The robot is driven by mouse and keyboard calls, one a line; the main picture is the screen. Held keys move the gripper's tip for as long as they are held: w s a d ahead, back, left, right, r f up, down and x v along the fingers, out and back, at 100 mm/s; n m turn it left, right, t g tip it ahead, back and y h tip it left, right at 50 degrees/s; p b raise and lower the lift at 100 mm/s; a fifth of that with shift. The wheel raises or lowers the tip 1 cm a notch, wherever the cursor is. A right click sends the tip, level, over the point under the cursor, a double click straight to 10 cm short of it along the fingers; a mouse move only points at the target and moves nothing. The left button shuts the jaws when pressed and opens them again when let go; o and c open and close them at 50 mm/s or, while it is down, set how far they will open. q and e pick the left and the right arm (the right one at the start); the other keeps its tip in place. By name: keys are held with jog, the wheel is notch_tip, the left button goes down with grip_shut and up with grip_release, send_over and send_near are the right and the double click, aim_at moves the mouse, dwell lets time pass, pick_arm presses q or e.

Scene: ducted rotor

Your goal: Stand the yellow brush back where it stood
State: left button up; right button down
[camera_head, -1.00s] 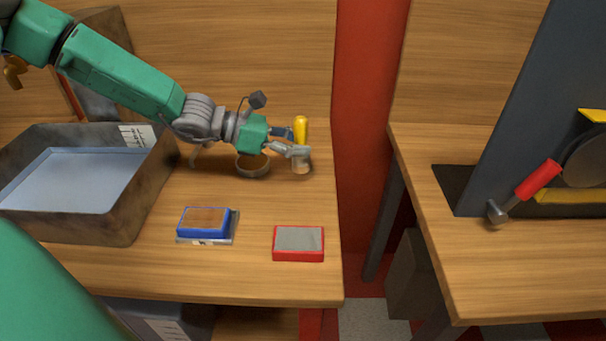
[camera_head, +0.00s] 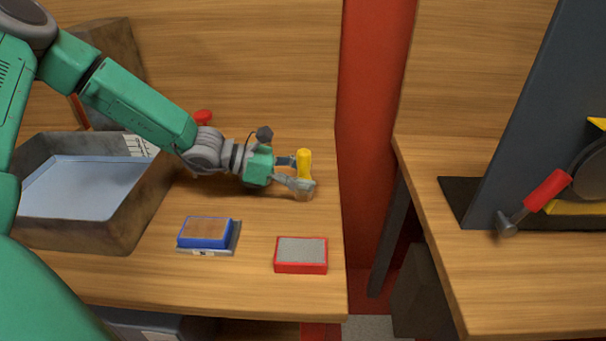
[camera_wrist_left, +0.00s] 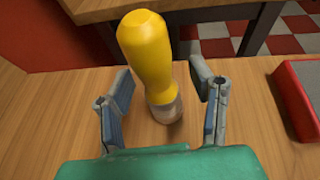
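The yellow brush (camera_head: 304,164) stands upright, handle up, near the right edge of the left bench. Its pale lower end appears to meet the wood. My left gripper (camera_head: 296,174) is low beside it, with its fingers on either side of the handle. In the left wrist view the brush (camera_wrist_left: 150,60) is between the two fingertips (camera_wrist_left: 165,85), with a gap showing on each side, so the gripper is open around it. My right gripper is not in view.
A red-framed grey block (camera_head: 301,254) and a blue-framed brown block (camera_head: 205,232) lie in front. A metal tray (camera_head: 125,214) stands at left. A red object (camera_head: 203,117) shows behind my wrist. A gap separates the second bench (camera_head: 480,270), which bears a red-handled hammer (camera_head: 535,200).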

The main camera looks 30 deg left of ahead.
pick_arm(q)
jog(key=shift+r, duration=0.1)
jog(key=shift+s+a+r, duration=0.15)
jog(key=shift+a, duration=0.2)
jog(key=p+v, duration=0.5)
jog(key=v, duration=0.6)
jog(key=shift+s+a, duration=0.1)
jog(key=shift+s, duration=0.05)
